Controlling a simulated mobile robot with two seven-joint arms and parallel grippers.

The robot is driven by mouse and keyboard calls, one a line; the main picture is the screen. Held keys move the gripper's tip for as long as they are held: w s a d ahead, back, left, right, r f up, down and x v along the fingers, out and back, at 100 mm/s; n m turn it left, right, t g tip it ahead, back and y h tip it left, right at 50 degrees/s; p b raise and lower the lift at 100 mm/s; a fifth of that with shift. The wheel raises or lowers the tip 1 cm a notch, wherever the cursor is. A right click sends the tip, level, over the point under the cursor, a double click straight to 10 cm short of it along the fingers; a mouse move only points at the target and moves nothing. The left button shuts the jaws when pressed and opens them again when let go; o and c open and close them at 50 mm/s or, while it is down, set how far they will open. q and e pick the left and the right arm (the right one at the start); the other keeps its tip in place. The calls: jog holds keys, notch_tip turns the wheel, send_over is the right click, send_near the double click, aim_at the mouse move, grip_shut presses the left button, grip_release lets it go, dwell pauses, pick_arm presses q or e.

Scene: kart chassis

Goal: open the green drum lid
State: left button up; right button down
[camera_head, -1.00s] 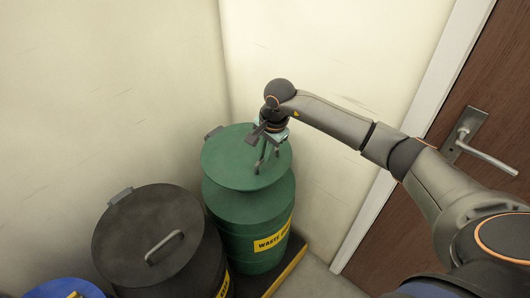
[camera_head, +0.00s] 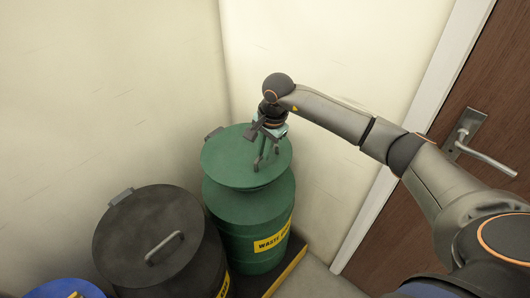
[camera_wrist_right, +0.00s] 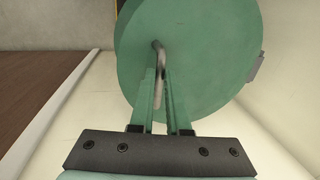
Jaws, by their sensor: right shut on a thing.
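The green drum (camera_head: 248,225) stands in the corner with a yellow waste label on its side. Its round green lid (camera_head: 228,165) covers the top, with a grey hinge (camera_head: 214,132) at the back left. My right gripper (camera_head: 262,163) reaches down over the lid. In the right wrist view, its fingers (camera_wrist_right: 161,85) are shut on the lid's grey bar handle (camera_wrist_right: 158,58), and the lid (camera_wrist_right: 215,60) fills the upper part. Part of the handle is hidden between the fingers. My left gripper is not in view.
A black drum (camera_head: 130,240) with a closed lid and handle stands left of the green one. A blue drum (camera_head: 65,290) shows at the bottom left. Walls close in behind. A brown door (camera_head: 440,190) with a lever handle (camera_head: 475,145) is at the right.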

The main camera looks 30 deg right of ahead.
jog(key=w+a+r+p, duration=0.2)
jog(key=w+r, duration=0.5)
jog(key=r, duration=0.4)
jog(key=shift+w+a, duration=0.35)
jog(key=shift+a, duration=0.1)
jog(key=c, duration=1.2)
grip_release()
jog(key=shift+a, duration=0.1)
jog(key=shift+c, duration=0.2)
jog(key=o, duration=0.3)
jog(key=shift+w, duration=0.2)
jog(key=shift+o, duration=0.3)
jog(key=shift+r, duration=0.1)
